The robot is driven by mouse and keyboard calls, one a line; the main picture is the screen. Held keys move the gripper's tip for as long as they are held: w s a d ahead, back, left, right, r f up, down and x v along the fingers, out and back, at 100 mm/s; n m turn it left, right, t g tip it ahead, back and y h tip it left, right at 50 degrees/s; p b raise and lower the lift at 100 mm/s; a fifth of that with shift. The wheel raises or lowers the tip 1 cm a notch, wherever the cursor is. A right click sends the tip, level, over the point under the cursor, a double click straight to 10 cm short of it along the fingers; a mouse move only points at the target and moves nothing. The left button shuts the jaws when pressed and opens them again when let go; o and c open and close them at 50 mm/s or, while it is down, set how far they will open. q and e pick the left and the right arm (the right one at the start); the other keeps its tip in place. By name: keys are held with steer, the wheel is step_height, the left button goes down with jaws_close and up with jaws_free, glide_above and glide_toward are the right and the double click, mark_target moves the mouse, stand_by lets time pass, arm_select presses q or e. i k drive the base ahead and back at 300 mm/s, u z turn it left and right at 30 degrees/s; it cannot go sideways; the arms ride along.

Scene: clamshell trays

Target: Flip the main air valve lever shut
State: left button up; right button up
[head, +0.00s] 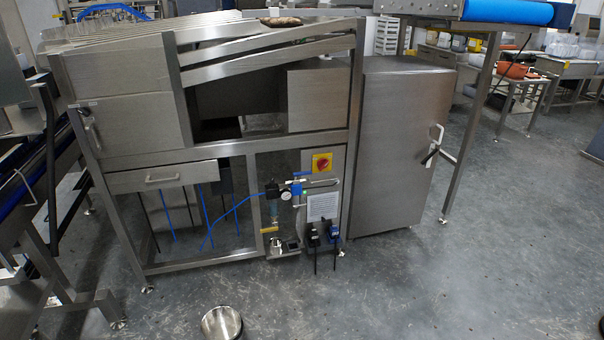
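An air unit with a dark regulator, a bowl and a round gauge (286,194) is mounted low in the front of the steel machine frame. A small blue lever-like part (300,174) lies roughly level at its top, beside the gauge. A short yellow handle (269,230) lies roughly level lower down, left of a metal fitting. I cannot tell which of these is the main air valve lever, or whether the valve is open or shut. A blue hose (229,209) slopes down left from the unit. Neither of my grippers is in view.
A red switch on a yellow plate (321,163) sits above right of the unit. A white label sheet (322,206) and two blue-black connectors (313,238) are beside it. A steel cabinet (398,140) stands right. A round metal container (221,322) is on the otherwise clear floor.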

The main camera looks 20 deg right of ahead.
mark_target(296, 175)
steer(key=z, duration=0.5)
steer(key=i, duration=1.75)
steer(key=u, duration=0.75)
steer(key=i, duration=0.3)
steer(key=u, duration=0.2)
